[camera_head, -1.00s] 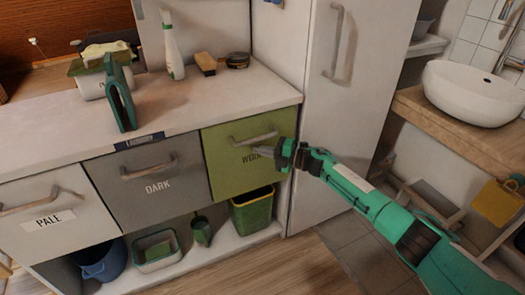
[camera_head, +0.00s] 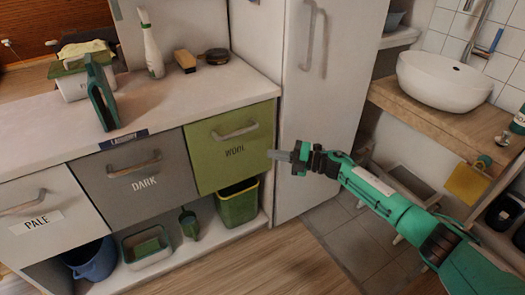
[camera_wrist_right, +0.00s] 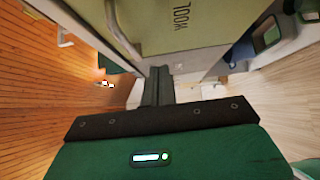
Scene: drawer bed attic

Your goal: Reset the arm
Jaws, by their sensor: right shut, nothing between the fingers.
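My right arm comes in from the lower right of the head view. Its gripper (camera_head: 274,155) is shut and empty, just right of the green WOOL drawer (camera_head: 232,146) and apart from its handle. The right wrist view shows the shut dark fingers (camera_wrist_right: 157,86) below the green drawer front (camera_wrist_right: 200,20), with nothing held. The WOOL drawer, the grey DARK drawer (camera_head: 135,172) and the PALE drawer (camera_head: 40,219) look closed. My left gripper is out of the head view.
A white cabinet (camera_head: 325,100) with a tall handle stands behind the gripper. A countertop (camera_head: 150,110) holds a spray bottle (camera_head: 150,45) and brush (camera_head: 185,61). A green bin (camera_head: 238,204) sits on the shelf below. A sink (camera_head: 443,80) is at right. Floor ahead is clear.

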